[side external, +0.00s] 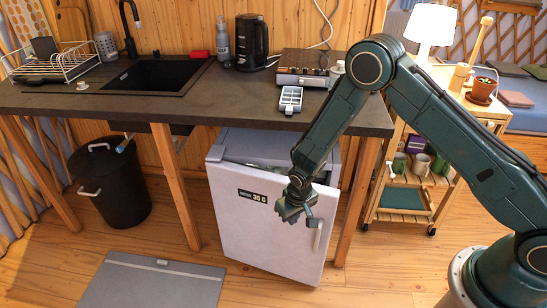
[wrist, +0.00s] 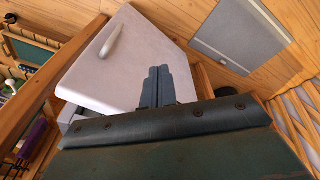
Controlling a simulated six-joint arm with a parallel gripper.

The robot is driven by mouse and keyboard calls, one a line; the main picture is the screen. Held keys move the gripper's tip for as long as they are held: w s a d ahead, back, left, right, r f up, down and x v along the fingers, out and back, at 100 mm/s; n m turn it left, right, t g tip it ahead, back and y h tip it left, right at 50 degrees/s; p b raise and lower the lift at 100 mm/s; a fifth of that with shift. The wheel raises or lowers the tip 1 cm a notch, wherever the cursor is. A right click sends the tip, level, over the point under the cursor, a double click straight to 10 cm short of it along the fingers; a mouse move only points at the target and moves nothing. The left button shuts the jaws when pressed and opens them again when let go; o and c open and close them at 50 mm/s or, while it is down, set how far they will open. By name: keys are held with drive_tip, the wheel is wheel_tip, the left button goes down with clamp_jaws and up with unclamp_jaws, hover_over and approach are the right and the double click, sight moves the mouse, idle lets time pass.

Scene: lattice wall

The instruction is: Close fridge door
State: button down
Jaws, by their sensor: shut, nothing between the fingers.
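The small white fridge stands under the dark counter in the side external view, and its top (side external: 262,143) shows there. Its white door (side external: 268,235) is partly open, with a gap along its top edge. A pale handle (side external: 318,235) runs down the door's right side. In the wrist view the door (wrist: 125,65) fills the upper left and middle, with its handle (wrist: 111,41) near the top.
The counter (side external: 230,105) overhangs the fridge, and wooden legs (side external: 358,200) stand beside it. A black bin (side external: 112,185) is at the left. A wooden cart (side external: 400,215) stands at the right. A grey mat (side external: 155,280) lies on the floor, front left.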

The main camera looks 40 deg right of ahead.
sight(321, 198)
drive_tip(key=d+r+m+h, duration=0.3)
drive_tip(key=d+r+m, duration=0.1)
drive_tip(key=d+m, duration=0.5)
drive_tip(key=shift+s+m+t, duration=0.3)
drive_tip(key=shift+s+m, duration=0.15)
drive_tip(key=shift+m, duration=0.55)
drive_tip(key=shift+f, duration=0.1)
drive_tip(key=x, duration=0.3)
drive_tip(key=w+d+x, duration=0.1)
drive_tip(key=x, duration=0.3)
drive_tip(key=d+r+x, duration=0.1)
drive_tip(key=x, duration=0.2)
drive_tip(key=shift+w+d+f, duration=0.15)
drive_tip(key=shift+w+f, duration=0.1)
drive_tip(key=shift+f, duration=0.15)
drive_tip(key=shift+w+d, duration=0.3)
drive_tip(key=shift+d, duration=0.2)
drive_tip(key=shift+d, duration=0.1)
